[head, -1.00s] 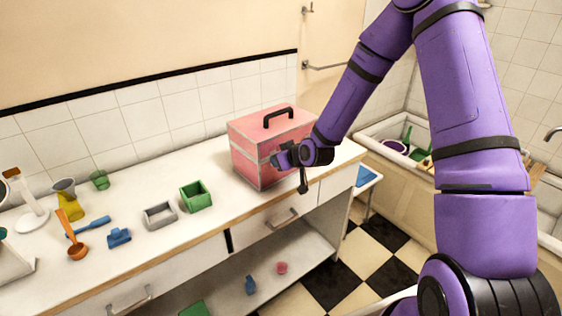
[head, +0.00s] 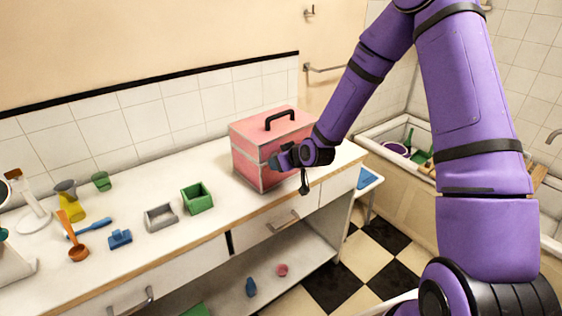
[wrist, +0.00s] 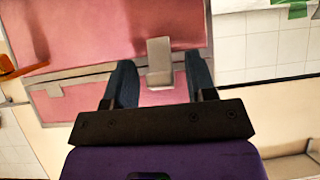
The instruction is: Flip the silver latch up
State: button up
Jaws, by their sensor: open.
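The pink box (head: 254,135) with a black top handle stands on the white counter near its right end. In the wrist view the pink box (wrist: 120,30) fills the upper left, with a pale seam band across it. The silver latch (wrist: 159,62) is a flat plate across that seam. My gripper (wrist: 157,78) is open, with one dark finger on each side of the latch; I cannot tell whether either finger touches it. In the head view my gripper (head: 276,162) is at the box's front face and hides the latch.
A green bin (head: 197,199) and a grey tray (head: 160,217) stand on the counter left of the box. A blue brush, an orange ladle and other items lie further left. The counter (head: 222,175) between bin and box is clear.

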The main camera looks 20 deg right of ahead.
jog(key=v, duration=1)
jog(key=shift+s+r, duration=0.2)
jog(key=shift+s, duration=0.05)
jog(key=shift+d, duration=0.1)
notch_tip(320, 180, down, 6)
jog(key=s+d+t+y, duration=0.1)
jog(key=s+t+y, duration=0.2)
jog(key=t, duration=0.4)
jog(key=x, duration=1.1)
jog(key=shift+d+f, duration=0.15)
jog(key=shift+f, duration=0.2)
jog(key=c, duration=0.9)
